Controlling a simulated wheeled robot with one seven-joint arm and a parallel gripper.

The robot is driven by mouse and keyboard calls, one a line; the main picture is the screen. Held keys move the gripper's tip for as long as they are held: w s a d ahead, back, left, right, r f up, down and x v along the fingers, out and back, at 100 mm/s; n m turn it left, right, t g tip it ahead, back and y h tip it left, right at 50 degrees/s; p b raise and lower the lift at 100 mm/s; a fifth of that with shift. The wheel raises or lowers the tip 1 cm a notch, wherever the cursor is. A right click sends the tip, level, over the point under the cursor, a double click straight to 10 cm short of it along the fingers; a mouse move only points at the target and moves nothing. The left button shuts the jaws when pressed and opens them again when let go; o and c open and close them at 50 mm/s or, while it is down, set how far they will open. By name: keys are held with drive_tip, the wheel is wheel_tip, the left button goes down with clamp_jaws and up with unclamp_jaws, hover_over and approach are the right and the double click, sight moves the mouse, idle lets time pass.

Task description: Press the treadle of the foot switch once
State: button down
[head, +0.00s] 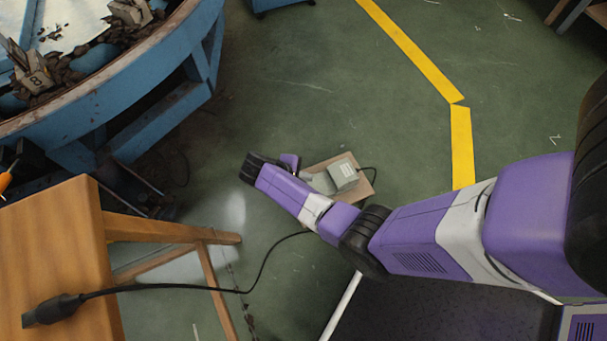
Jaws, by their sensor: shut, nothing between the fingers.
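The foot switch (343,175) is a pale grey housing on a tan board on the green floor, near the middle of the head view. A cable leaves its right side. A lighter grey part, perhaps the treadle, shows at its left, partly covered by my arm. My arm reaches in from the right and bends at the wrist just left of the switch. My gripper (291,161) shows only in part behind the forearm, close to the switch's left side. It is shut and empty. Its fingertips are hidden, so I cannot tell whether they touch the treadle.
A wooden table (62,235) stands at lower left, with a black cable (200,289) running off it across the floor. A round blue machine (170,75) fills the upper left. A yellow line (462,145) marks the open floor at upper right.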

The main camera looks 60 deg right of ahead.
drive_tip(key=shift+w+a+f+b, duration=0.1)
drive_tip(key=shift+a+f+b, duration=0.05)
drive_tip(key=shift+f+b, duration=0.65)
drive_tip(key=shift+w+a+f+b, duration=0.1)
drive_tip(key=shift+f+b, duration=0.45)
drive_tip(key=shift+f, duration=0.45)
drive_tip(key=shift+w+a+f+b, duration=0.1)
drive_tip(key=shift+a+f+b, duration=0.05)
drive_tip(key=shift+f+b, duration=0.65)
drive_tip(key=shift+f, duration=0.2)
drive_tip(key=shift+a+f, duration=0.1)
drive_tip(key=shift+f, duration=0.15)
drive_tip(key=shift+w+a+f+b, duration=0.1)
drive_tip(key=shift+f+b, duration=0.5)
drive_tip(key=shift+f, duration=0.05)
drive_tip(key=shift+w+a+f+b, duration=0.1)
drive_tip(key=shift+f+b, duration=0.5)
drive_tip(key=shift+f, duration=0.05)
idle(1.2)
idle(0.6)
drive_tip(key=shift+s+d+r+p, duration=0.15)
drive_tip(key=shift+r+p, duration=0.75)
drive_tip(key=shift+p, duration=0.1)
drive_tip(key=shift+s+d+r+p, duration=0.1)
drive_tip(key=shift+d+r+p, duration=0.05)
drive_tip(key=shift+r+p, duration=0.8)
drive_tip(key=shift+f, duration=0.15)
drive_tip(key=r+p, duration=0.5)
drive_tip(key=shift+s+d, duration=0.25)
drive_tip(key=shift+d, duration=0.1)
